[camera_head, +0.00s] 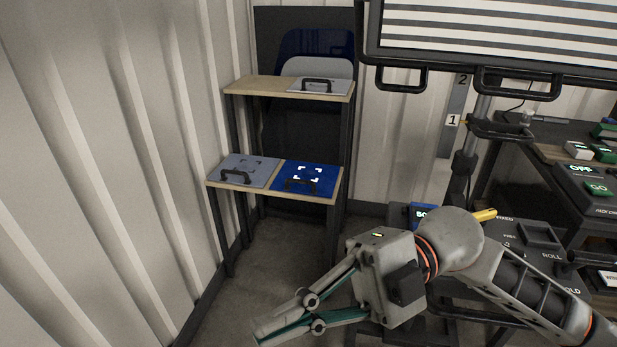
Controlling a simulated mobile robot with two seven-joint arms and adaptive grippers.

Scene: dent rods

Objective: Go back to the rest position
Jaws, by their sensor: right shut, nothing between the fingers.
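My right gripper (262,334) reaches in from the lower right and points to the lower left, over the floor. Its fingers come together at the tips and hold nothing. It is in front of the shelf stand and apart from it. My left gripper does not show in this view.
A two-level shelf stand (240,87) stands by the corrugated wall (90,120). Its lower level has a grey plate (262,176) and a blue plate (325,184), both with black handles. A framed striped panel (500,30) hangs upper right.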

